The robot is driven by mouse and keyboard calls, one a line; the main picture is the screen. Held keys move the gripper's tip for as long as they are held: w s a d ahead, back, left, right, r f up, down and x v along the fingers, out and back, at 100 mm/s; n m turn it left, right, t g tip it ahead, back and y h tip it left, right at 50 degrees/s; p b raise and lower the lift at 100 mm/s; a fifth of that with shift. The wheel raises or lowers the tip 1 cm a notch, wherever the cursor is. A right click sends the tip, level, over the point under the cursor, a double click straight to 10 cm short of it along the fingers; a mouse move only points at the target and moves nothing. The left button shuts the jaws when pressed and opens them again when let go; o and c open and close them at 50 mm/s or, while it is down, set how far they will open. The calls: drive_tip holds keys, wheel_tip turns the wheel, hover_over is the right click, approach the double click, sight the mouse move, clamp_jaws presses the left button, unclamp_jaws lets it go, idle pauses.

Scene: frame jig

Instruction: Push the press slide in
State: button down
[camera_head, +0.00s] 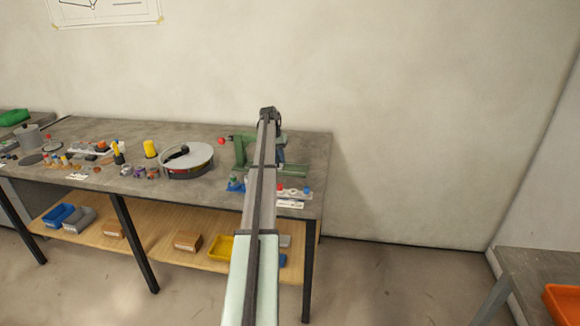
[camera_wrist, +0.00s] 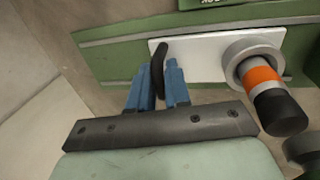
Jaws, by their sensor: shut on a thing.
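The green press (camera_head: 240,150) stands at the right end of the workbench in the head view, partly hidden behind my arm. In the wrist view its green body (camera_wrist: 115,57) carries a pale plate (camera_wrist: 205,48). A dark upright handle (camera_wrist: 158,66) stands at the plate's left end. The blue fingers of my gripper (camera_wrist: 160,88) are shut on this handle, one on each side. A round grey collar holding a rod with an orange band and black tip (camera_wrist: 270,90) sits right of the fingers. I cannot tell how far in the slide is.
A red ball (camera_head: 221,141) sticks out left of the press. Small blue and red parts lie in front of the press. A pale wall rises close behind.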

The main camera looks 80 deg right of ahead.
drive_tip(key=shift+w, duration=0.6)
idle(0.3)
drive_tip(key=c, duration=1.2)
unclamp_jaws()
drive_tip(key=shift+w, duration=0.15)
drive_tip(key=shift+o, duration=0.2)
drive_tip(key=shift+d+r, duration=0.1)
drive_tip(key=shift+r, duration=1)
drive_tip(key=r, duration=0.5)
drive_tip(key=shift+s, duration=0.25)
drive_tip(key=shift+f, duration=0.1)
drive_tip(key=shift+s, duration=0.1)
